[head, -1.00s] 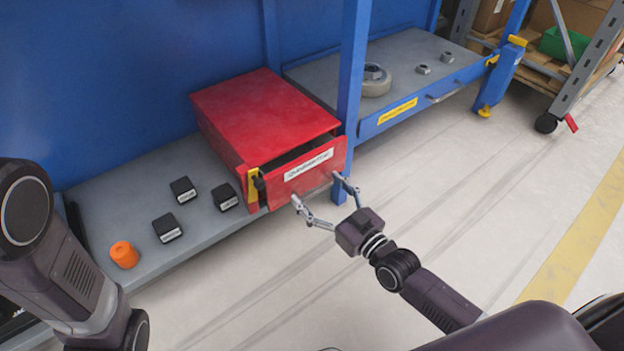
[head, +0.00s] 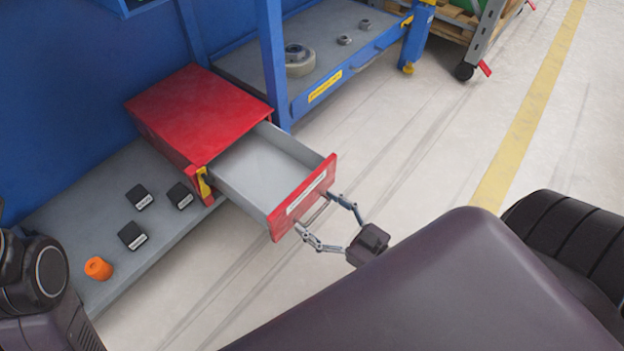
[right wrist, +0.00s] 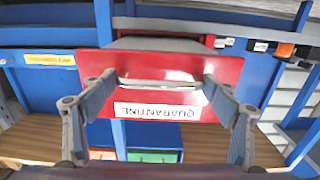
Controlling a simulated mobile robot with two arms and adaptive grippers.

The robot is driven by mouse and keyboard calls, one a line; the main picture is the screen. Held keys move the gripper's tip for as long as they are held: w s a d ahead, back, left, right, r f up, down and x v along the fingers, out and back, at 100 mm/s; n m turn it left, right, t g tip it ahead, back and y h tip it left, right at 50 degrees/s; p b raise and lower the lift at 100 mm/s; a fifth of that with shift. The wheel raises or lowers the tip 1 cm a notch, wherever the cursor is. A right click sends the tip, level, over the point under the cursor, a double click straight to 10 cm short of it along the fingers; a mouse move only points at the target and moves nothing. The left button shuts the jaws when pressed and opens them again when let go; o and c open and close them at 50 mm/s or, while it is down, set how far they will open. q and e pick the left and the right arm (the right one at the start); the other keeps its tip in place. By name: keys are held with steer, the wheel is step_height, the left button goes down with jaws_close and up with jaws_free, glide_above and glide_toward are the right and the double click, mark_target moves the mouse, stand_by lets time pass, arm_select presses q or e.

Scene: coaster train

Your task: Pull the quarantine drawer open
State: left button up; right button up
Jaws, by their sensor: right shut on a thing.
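The red quarantine cabinet (head: 195,108) stands on a grey shelf. Its drawer (head: 262,168) is pulled well out, and the grey inside looks empty. The drawer's red front, labelled QUARANTINE, also shows in the right wrist view (right wrist: 220,105). My right gripper (head: 314,212) is shut on the drawer's metal handle (right wrist: 160,83), with a finger at each end of the bar. My left arm shows at the lower left of the head view, but its gripper is out of view.
Several black labelled blocks (head: 131,236) and an orange part (head: 98,268) lie on the shelf (head: 70,215) left of the cabinet. A blue post (head: 272,65) stands right of the cabinet. A blue bench (head: 340,85) holds a round part and nuts. Floor in front is clear.

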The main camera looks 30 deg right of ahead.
steer(key=shift+d, duration=0.1)
steer(key=o, duration=1.4)
steer(key=v, duration=1.2)
